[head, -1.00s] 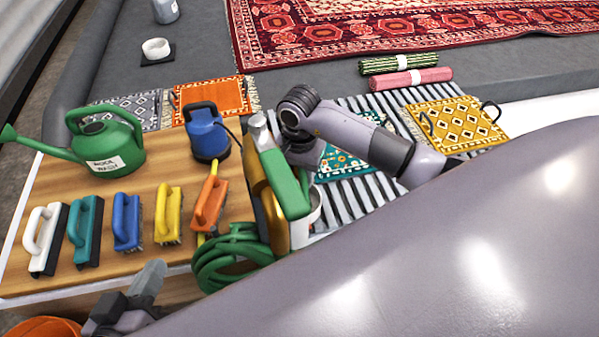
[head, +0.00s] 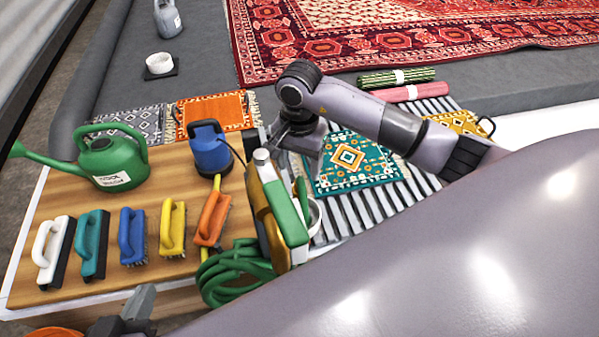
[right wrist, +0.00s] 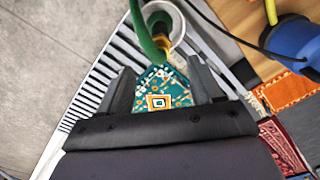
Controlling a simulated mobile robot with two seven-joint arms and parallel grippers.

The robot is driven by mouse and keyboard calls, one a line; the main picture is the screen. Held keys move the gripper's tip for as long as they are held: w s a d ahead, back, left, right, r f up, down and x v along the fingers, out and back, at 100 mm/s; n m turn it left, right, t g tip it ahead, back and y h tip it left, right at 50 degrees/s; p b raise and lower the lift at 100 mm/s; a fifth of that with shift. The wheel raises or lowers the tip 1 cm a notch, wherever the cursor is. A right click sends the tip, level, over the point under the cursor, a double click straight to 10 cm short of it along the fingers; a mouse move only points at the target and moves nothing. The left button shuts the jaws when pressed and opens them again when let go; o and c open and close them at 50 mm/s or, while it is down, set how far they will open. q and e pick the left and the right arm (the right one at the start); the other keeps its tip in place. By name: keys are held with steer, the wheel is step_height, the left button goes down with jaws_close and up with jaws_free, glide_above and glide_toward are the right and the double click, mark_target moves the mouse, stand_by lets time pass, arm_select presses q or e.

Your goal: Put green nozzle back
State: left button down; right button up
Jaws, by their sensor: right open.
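A green nozzle with a brass-coloured collar (right wrist: 160,42) stands in a white round holder (right wrist: 178,14) at the top of the right wrist view. In the head view its green stem (head: 303,190) shows, with the white holder (head: 316,214) mostly hidden behind a green and yellow upright piece with a pale cap (head: 288,212). My right gripper (head: 292,140) is beyond the holder. In the right wrist view its fingers (right wrist: 162,84) are apart and empty, with the nozzle ahead of them. My left gripper (head: 130,312) is low in front of the wooden table, partly cut off.
A coiled green hose (head: 232,275) lies beside the upright piece. Several brushes, a blue pump (head: 210,152) and a green watering can (head: 112,163) stand on the wooden table (head: 150,195). A teal rug (head: 350,160) lies on the striped rack behind.

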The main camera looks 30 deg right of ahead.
steer(key=shift+r, duration=1.25)
